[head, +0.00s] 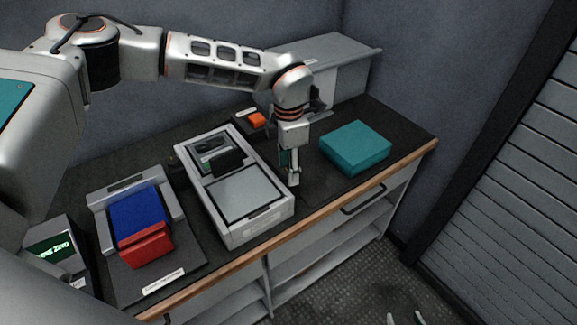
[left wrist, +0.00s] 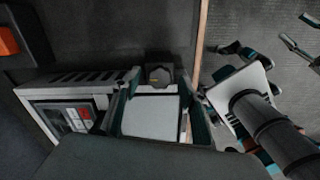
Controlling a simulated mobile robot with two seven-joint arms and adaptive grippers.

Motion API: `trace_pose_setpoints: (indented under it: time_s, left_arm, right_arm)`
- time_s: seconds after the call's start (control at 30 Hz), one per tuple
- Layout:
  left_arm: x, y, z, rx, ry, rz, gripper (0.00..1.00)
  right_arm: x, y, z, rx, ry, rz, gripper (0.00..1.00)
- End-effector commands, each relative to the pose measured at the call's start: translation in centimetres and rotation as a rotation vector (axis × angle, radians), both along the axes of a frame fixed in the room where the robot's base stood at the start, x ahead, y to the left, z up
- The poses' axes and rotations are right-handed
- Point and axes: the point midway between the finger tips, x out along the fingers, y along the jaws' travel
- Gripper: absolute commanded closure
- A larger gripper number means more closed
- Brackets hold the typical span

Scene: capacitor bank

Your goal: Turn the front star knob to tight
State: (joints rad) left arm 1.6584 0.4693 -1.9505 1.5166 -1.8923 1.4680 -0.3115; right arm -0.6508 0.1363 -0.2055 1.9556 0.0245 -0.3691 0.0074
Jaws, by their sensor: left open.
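My left gripper (head: 291,178) points down over the black bench top, between the grey lidded unit and the teal block. In the left wrist view its open fingers (left wrist: 160,92) stand apart. A dark grey, many-sided knob (left wrist: 158,75) with a small yellow mark shows at the fingers' far end, between them. I cannot tell whether either finger touches it. The head view does not show the knob clearly; my gripper and wrist are in that area. My right gripper (head: 405,319) is low at the bottom right, over the floor, with its fingertips apart.
The grey lidded unit (head: 262,224) stands left of my left gripper, the teal block (head: 356,146) right of it. An orange piece (head: 257,119) lies behind. A blue-and-red block (head: 140,215) sits further left. The wooden front edge (head: 330,207) bounds the bench.

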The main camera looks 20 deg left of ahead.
Motion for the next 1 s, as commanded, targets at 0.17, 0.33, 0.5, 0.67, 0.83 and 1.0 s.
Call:
trace_pose_setpoints:
  time_s: [0.17,0.33,0.5,0.67,0.83,1.0]
  left_arm:
    - [0.1,0.0,1.2,0.000,-0.004,0.000,0.57]
    - [0.1,0.0,4.3,0.000,-0.004,0.001,0.57]
    - [0.1,0.0,7.8,0.000,-0.004,0.001,0.57]
    - [0.1,0.0,10.3,0.000,-0.003,0.000,0.57]
    - [0.0,0.0,11.7,0.001,-0.001,0.000,0.57]
    - [0.0,0.0,12.0,0.000,0.000,-0.001,0.57]
  right_arm:
    - [0.0,0.0,0.0,0.001,0.000,0.001,0.60]
    - [0.0,0.0,0.0,0.001,0.000,0.001,0.60]
    - [0.0,0.0,0.0,0.001,0.000,0.001,0.60]
    - [0.0,0.0,0.0,0.001,0.000,0.001,0.60]
    - [0.0,0.0,-0.1,0.000,0.000,0.000,0.60]
    - [0.0,0.0,-0.1,0.001,0.000,0.001,0.60]
